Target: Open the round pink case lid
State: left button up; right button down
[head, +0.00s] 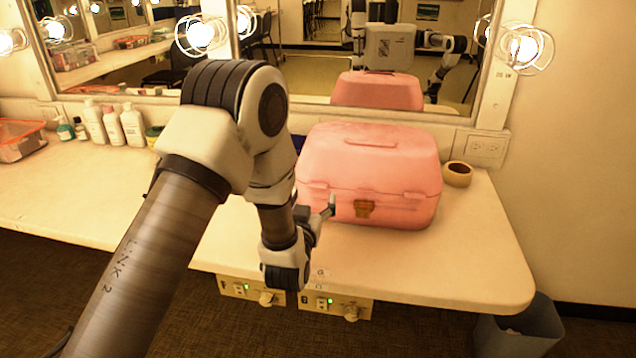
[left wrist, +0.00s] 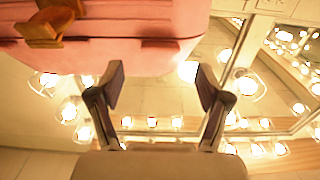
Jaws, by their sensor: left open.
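The pink case (head: 370,172) stands upright on the counter in front of the mirror. Its lid (head: 372,150) is down, with a brass-coloured latch (head: 364,208) on the front. My left gripper (head: 331,207) is at the front left part of the case, near the seam between lid and base. In the left wrist view, the gripper's two fingers (left wrist: 160,90) are spread apart with nothing between them. The pink case (left wrist: 120,38) and its latch (left wrist: 45,25) lie above and to the left there. I cannot tell whether a finger touches the case. My right gripper is not in view.
A tape roll (head: 457,174) sits right of the case. Several bottles (head: 112,125) and a pink basket (head: 20,140) stand at the counter's left. The mirror (head: 305,60) rises behind, with lit bulbs. A grey bin (head: 520,330) is below the counter's right end.

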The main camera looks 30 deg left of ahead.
aim_at(316, 187)
pick_arm(q)
jog(key=x, duration=0.5)
jog(key=shift+w+f, duration=0.1)
jog(key=shift+f, duration=0.05)
grip_shut()
